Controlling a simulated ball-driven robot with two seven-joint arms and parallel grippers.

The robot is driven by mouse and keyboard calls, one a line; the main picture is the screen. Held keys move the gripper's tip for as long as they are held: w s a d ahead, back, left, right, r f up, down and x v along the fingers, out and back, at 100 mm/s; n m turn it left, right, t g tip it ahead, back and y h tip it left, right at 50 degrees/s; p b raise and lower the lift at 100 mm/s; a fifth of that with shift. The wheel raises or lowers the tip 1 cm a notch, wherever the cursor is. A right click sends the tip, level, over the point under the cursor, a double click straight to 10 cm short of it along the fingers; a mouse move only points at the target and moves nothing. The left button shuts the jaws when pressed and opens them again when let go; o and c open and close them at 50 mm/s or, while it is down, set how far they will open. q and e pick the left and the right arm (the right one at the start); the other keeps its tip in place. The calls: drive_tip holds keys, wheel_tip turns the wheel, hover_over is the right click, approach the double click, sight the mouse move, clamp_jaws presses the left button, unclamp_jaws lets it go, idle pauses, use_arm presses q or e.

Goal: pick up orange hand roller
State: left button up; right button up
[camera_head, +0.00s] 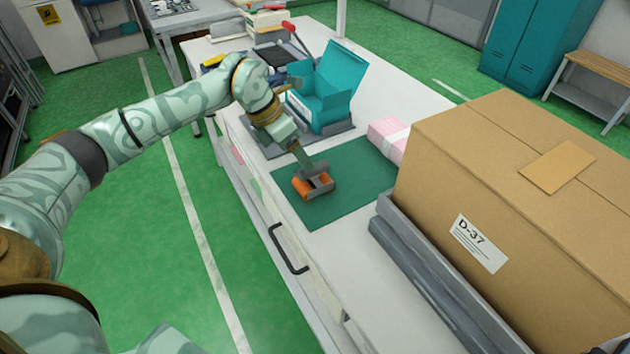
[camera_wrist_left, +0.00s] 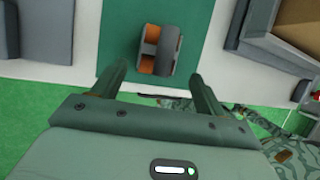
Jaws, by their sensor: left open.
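The orange hand roller (camera_head: 313,184) lies on the dark green mat (camera_head: 350,172) on the white table, near its front edge. It has an orange part and a grey roller part. My left gripper (camera_head: 305,158) reaches down from the left, just above and behind the roller in the head view. In the left wrist view the roller (camera_wrist_left: 158,50) lies ahead of and between the two spread fingers of the left gripper (camera_wrist_left: 160,78). The jaws are open and empty. Whether a finger touches the roller cannot be told. My right gripper is not in view.
A teal open box (camera_head: 325,88) stands behind the mat. A pink and white pack (camera_head: 388,138) lies beside the mat. A large cardboard box (camera_head: 510,165) sits on grey trays (camera_head: 420,262) at the right. A dark handle (camera_head: 285,250) sticks out from the table front.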

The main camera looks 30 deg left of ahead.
sight(314, 175)
use_arm(q)
drive_tip(key=x, duration=0.3)
drive_tip(key=shift+f+b, duration=0.2)
drive_tip(key=shift+b, duration=0.1)
drive_tip(key=shift+w+d+f, duration=0.2)
drive_tip(key=shift+f, duration=0.15)
drive_tip(key=b+x, duration=0.2)
drive_tip(key=x, duration=0.3)
drive_tip(key=shift+w+d, duration=0.1)
drive_tip(key=shift+w, duration=0.1)
drive_tip(key=shift+s+r, duration=0.1)
drive_tip(key=shift+r, duration=0.05)
drive_tip(key=shift+c, duration=0.6)
drive_tip(key=c, duration=0.7)
drive_tip(key=shift+c, duration=0.2)
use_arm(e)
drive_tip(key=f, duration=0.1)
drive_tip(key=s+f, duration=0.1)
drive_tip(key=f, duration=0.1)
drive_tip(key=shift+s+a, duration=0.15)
use_arm(q)
drive_tip(key=shift+r, duration=0.1)
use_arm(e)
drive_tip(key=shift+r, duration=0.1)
